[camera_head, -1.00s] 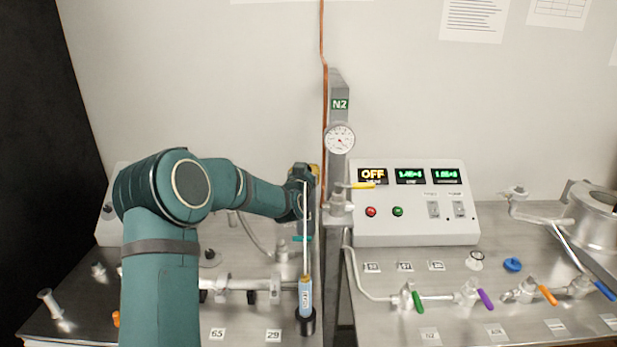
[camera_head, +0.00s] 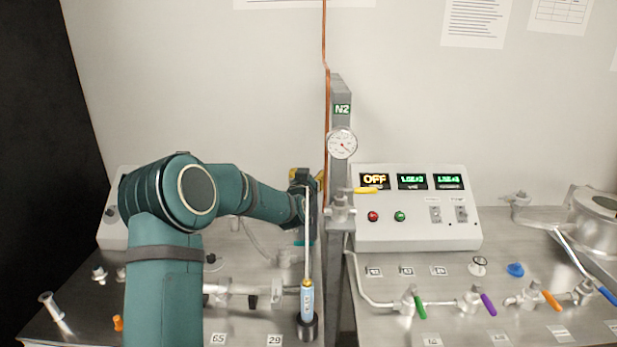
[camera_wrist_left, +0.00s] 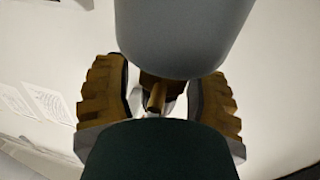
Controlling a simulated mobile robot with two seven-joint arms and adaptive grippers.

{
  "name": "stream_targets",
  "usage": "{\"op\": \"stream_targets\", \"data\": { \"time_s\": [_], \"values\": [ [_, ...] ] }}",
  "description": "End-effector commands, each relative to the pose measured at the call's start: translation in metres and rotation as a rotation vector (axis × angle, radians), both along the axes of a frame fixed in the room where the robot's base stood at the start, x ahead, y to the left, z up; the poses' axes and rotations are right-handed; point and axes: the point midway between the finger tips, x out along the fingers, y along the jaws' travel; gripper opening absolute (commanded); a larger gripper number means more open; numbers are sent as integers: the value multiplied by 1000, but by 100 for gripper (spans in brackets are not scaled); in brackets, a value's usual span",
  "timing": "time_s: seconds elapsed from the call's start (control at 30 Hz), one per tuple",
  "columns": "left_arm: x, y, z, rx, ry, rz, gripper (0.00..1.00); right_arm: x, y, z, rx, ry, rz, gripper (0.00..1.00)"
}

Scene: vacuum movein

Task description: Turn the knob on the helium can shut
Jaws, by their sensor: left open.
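My left gripper (camera_head: 306,178) is at the end of the teal arm, just left of the grey N2 column and above the table. In the left wrist view its two brown-padded fingers (camera_wrist_left: 157,97) are apart. A small brass-coloured stem (camera_wrist_left: 155,97) shows between them, below a large grey rounded body that fills the top. I cannot tell whether the fingers touch the stem. My right gripper is not in view.
The N2 column (camera_head: 341,120) carries a gauge (camera_head: 342,143) and yellow lever (camera_head: 366,190). A control box (camera_head: 415,230) and valved pipes are to the right.

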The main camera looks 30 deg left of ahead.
Motion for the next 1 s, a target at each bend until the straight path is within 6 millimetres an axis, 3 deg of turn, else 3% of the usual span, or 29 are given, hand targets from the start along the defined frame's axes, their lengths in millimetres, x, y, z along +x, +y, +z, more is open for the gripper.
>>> {"op": "stream_targets", "data": {
  "time_s": [0.27, 0.8, 1.0],
  "values": [
    [-8, -3, 2, 2, -2, -1, 57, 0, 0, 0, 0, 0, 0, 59],
    [-93, -36, 1, 1, 0, 0, 57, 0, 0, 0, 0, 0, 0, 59],
    [-109, -42, 1, 0, 0, 0, 57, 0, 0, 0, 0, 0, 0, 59]
  ]
}}
